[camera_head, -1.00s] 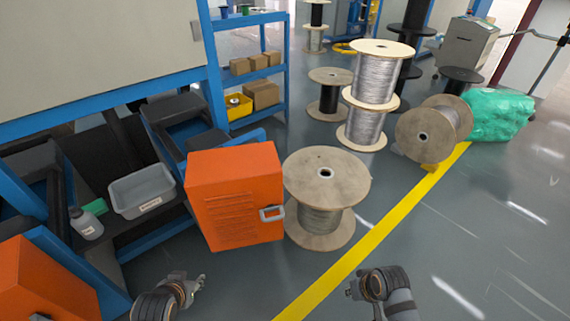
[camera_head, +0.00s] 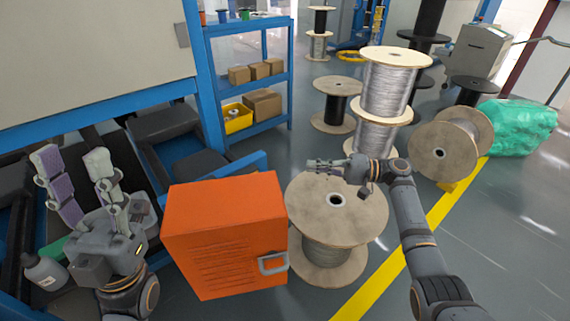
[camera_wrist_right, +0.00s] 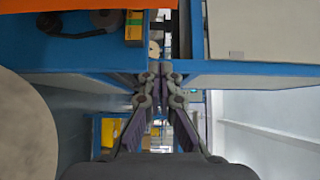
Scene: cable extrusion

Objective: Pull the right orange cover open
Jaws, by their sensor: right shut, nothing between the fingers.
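The right orange cover (camera_head: 225,240) is a box-like orange panel with slots on its front and a grey handle (camera_head: 272,263) at its lower right edge. It looks closed. My right gripper (camera_head: 312,165) is shut and empty, pointing left above the wooden spool, up and right of the handle and apart from it. Its closed fingers also show in the right wrist view (camera_wrist_right: 160,78). An orange surface (camera_wrist_right: 70,8) fills that view's upper left edge. My left gripper (camera_head: 82,185) is open and empty, left of the cover, fingers pointing up.
A wooden cable spool (camera_head: 335,212) stands close to the cover's right side. Stacked spools (camera_head: 385,90) and a tipped spool (camera_head: 445,150) are behind it. A blue shelf (camera_head: 245,75) stands at the back. Open floor lies right of the yellow line (camera_head: 440,210).

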